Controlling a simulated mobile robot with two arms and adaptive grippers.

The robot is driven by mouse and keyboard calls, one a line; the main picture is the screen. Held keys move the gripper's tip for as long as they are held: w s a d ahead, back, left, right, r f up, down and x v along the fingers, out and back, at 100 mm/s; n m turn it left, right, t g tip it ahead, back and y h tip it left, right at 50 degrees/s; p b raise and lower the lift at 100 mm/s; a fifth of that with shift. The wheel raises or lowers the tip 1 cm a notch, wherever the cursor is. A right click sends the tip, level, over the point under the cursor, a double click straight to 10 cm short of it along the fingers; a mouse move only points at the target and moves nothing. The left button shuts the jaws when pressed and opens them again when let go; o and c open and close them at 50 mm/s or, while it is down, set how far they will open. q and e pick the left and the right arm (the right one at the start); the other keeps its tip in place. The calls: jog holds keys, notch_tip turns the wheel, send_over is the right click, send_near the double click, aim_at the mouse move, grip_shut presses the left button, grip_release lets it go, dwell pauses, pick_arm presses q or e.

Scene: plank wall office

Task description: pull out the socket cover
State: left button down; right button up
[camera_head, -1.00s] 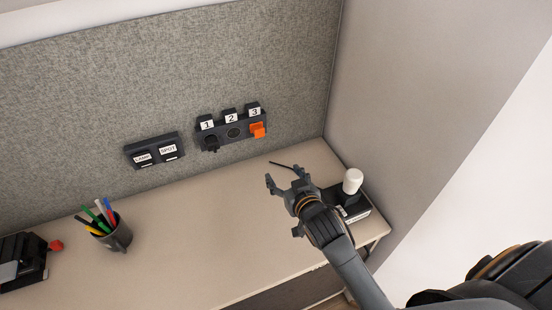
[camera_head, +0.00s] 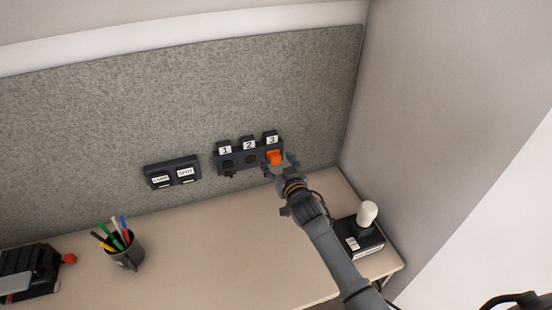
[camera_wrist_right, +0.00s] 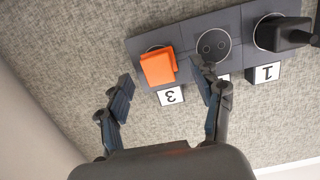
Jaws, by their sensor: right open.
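The orange socket cover (camera_head: 274,157) sits in socket 3, at the right end of the dark socket strip (camera_head: 240,170) on the grey fabric panel. My right gripper (camera_head: 280,166) is open, just below and right of the cover in the head view. In the right wrist view the cover (camera_wrist_right: 158,67) is beyond the fingertips of the gripper (camera_wrist_right: 163,82), roughly between their lines, with no finger seen closed on it. Socket 2 (camera_wrist_right: 213,46) is empty, and a black plug (camera_wrist_right: 285,36) sits in socket 1. My left gripper is not in view.
A switch box (camera_head: 172,172) with two labels is left of the strip. On the desk (camera_head: 200,240) stand a pen cup (camera_head: 126,255), a dark device (camera_head: 30,270) with a red knob, and a black box (camera_head: 358,238) with a white knob. The desk middle is clear.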

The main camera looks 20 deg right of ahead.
jog(key=shift+w+f, duration=0.15)
jog(key=shift+w, duration=0.65)
grip_shut()
jog(key=shift+s+a, duration=0.1)
jog(key=shift+s, duration=0.1)
jog(key=shift+s+f+p, duration=0.1)
jog(key=shift+p, duration=0.2)
jog(key=shift+s, duration=0.45)
jog(key=shift+s+p, duration=0.3)
jog(key=shift+p, duration=0.15)
jog(key=shift+s, duration=0.15)
